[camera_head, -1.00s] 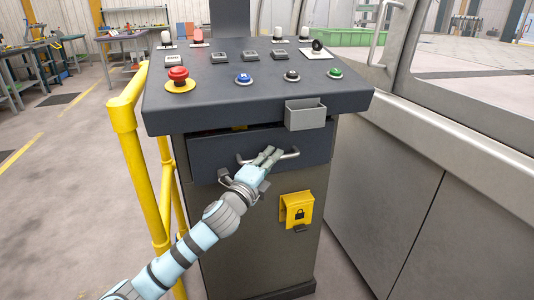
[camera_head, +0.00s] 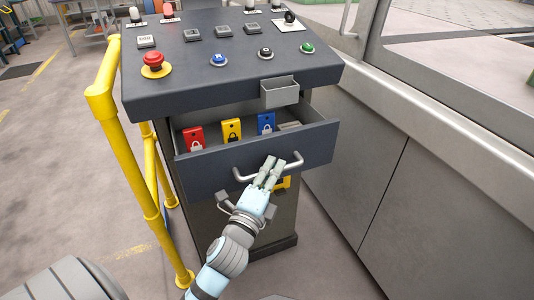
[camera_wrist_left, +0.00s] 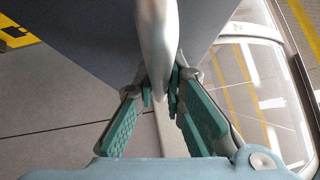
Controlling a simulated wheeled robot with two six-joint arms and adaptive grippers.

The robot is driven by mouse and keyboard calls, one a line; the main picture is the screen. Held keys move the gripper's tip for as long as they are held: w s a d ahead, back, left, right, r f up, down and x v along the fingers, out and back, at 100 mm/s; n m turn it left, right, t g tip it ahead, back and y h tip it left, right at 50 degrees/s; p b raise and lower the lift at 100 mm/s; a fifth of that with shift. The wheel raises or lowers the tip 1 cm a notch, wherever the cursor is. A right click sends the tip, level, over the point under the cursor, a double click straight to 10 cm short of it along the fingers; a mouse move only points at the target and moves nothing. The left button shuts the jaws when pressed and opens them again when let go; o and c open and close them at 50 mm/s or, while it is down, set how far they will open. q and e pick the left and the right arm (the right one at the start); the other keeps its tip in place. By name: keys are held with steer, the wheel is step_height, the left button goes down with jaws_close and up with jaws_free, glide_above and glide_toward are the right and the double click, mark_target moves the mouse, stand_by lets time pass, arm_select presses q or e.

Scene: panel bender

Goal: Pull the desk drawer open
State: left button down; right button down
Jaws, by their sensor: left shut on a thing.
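The desk drawer (camera_head: 210,168) is a dark grey drawer under the control desk top, and it stands well out from the cabinet. Red, yellow and blue padlock tags show inside it. Its silver bar handle (camera_head: 246,176) runs across the front. My left gripper (camera_head: 270,166) is shut on the handle, right of its middle. In the left wrist view the handle (camera_wrist_left: 158,40) passes between the green-padded fingers of the gripper (camera_wrist_left: 160,92). My right gripper is not in view.
The control desk (camera_head: 225,65) carries a red stop button and several coloured buttons. A yellow rail (camera_head: 108,110) stands close on the left. A small grey bin (camera_head: 279,92) hangs above the drawer. A grey machine wall (camera_head: 440,150) is on the right.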

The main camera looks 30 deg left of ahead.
arm_select(q)
steer(key=shift+s+d, duration=0.4)
steer(key=shift+d, duration=0.2)
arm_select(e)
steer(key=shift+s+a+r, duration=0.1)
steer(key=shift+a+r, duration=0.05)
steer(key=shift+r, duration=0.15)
arm_select(q)
steer(key=c, duration=1.7)
jaws_free()
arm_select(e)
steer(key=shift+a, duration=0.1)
arm_select(q)
steer(key=shift+o, duration=0.2)
steer(key=v, duration=0.7)
steer(key=shift+s, duration=0.2)
